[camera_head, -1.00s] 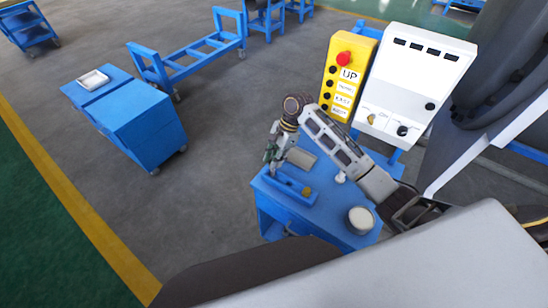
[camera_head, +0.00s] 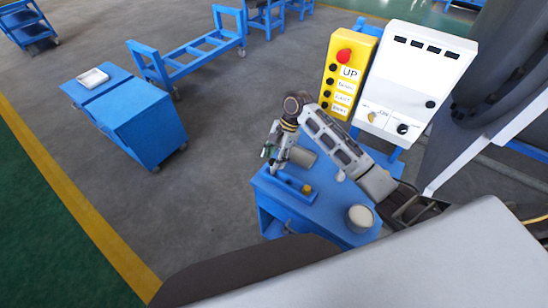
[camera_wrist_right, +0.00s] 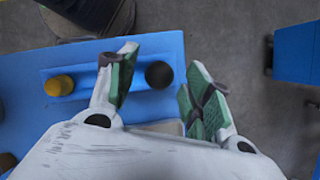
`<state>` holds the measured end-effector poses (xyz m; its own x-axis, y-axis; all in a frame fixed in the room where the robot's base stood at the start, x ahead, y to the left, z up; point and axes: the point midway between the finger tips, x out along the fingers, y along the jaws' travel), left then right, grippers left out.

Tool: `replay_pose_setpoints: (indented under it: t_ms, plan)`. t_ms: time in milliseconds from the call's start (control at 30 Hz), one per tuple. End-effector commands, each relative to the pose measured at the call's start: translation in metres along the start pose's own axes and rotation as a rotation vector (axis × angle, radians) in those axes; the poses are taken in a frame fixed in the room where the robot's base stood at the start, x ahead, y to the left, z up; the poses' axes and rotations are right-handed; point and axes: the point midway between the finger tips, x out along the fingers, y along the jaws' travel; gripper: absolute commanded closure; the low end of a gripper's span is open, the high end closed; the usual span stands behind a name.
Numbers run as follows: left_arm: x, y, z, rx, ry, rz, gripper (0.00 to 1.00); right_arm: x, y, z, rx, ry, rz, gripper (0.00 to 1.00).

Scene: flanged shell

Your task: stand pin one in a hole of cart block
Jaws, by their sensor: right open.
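The blue cart block (camera_head: 291,184) is a long bar on top of a blue cart (camera_head: 325,212). In the wrist view the block (camera_wrist_right: 108,84) carries a yellow round-headed pin (camera_wrist_right: 59,86) at its left end; this pin also shows in the head view (camera_head: 306,189). A dark round thing (camera_wrist_right: 159,75) is at the block's right end, between my fingers; I cannot tell which pin it is. My right gripper (camera_head: 273,158) is above that end. Its green-padded fingers (camera_wrist_right: 162,62) are apart, one on each side of the dark round thing. My left gripper is not in view.
A white round container (camera_head: 360,218) and a small white knob (camera_head: 341,176) are on the cart. A yellow button box (camera_head: 347,75) and a white control panel (camera_head: 414,85) stand behind it. Another blue cart (camera_head: 140,120) stands at the left, with clear floor between.

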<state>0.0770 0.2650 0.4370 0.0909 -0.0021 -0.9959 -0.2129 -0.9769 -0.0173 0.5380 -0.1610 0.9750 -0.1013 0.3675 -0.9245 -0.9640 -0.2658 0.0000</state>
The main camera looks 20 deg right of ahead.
Motion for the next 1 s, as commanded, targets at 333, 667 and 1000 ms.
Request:
replay_pose_setpoints:
  t_ms: [333, 667, 1000]
  plan:
    - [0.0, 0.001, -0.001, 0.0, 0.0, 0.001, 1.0, -0.021, -0.001, 0.0, -0.001, 0.001, -0.003, 0.5]
    - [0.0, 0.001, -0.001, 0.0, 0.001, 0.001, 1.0, -0.068, -0.001, 0.0, 0.0, 0.001, -0.004, 0.5]
    - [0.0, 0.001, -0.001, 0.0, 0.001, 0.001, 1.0, -0.11, -0.001, 0.0, 0.0, 0.0, -0.001, 0.5]
